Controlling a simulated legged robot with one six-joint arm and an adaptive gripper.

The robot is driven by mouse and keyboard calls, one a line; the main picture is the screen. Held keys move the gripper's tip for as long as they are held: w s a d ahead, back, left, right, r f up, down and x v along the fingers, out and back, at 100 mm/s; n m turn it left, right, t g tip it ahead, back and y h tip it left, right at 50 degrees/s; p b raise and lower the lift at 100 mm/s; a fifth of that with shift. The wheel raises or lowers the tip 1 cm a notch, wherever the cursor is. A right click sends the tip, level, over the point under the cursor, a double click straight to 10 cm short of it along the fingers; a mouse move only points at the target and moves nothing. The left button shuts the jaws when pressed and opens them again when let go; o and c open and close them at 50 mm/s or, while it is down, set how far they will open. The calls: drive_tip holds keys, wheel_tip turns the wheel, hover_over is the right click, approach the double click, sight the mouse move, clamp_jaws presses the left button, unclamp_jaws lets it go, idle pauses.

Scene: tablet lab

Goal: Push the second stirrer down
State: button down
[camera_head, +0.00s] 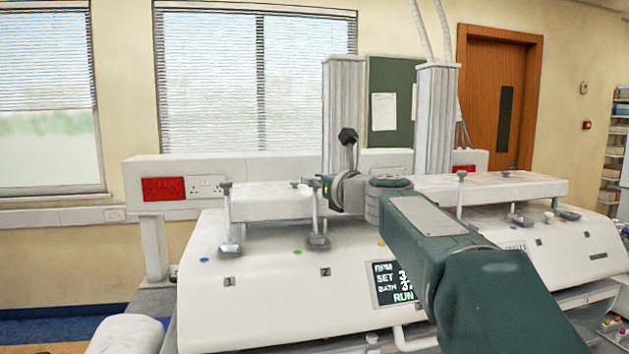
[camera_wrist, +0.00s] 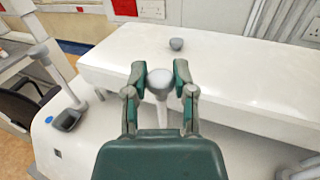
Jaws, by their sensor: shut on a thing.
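The second stirrer (camera_head: 317,218) is a grey upright rod with a dark foot, above the label 2 on the white sloped machine (camera_head: 270,275). My gripper (camera_head: 318,187) is at its upper end. In the wrist view, the fingers of my gripper (camera_wrist: 161,78) are shut on the round grey knob (camera_wrist: 160,82) at the stirrer's top, one on each side. The rod below the knob is mostly hidden by my gripper there. The first stirrer (camera_head: 227,218) stands to the left, above the label 1, and also shows in the wrist view (camera_wrist: 45,62).
A long white raised block (camera_head: 265,200) runs behind the stirrers, with a small grey knob (camera_wrist: 176,43) on it. Another stirrer (camera_head: 460,195) stands to the right, beyond my arm. A display (camera_head: 387,285) on the front is partly covered by my arm.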

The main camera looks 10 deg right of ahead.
sight(315, 203)
drive_tip(key=shift+f, duration=2.4)
drive_tip(key=shift+c, duration=2.3)
unclamp_jaws()
drive_tip(key=shift+w, duration=0.15)
drive_tip(key=v, duration=1.1)
drive_tip(key=shift+s, duration=0.4)
drive_tip(key=shift+d+f, duration=0.1)
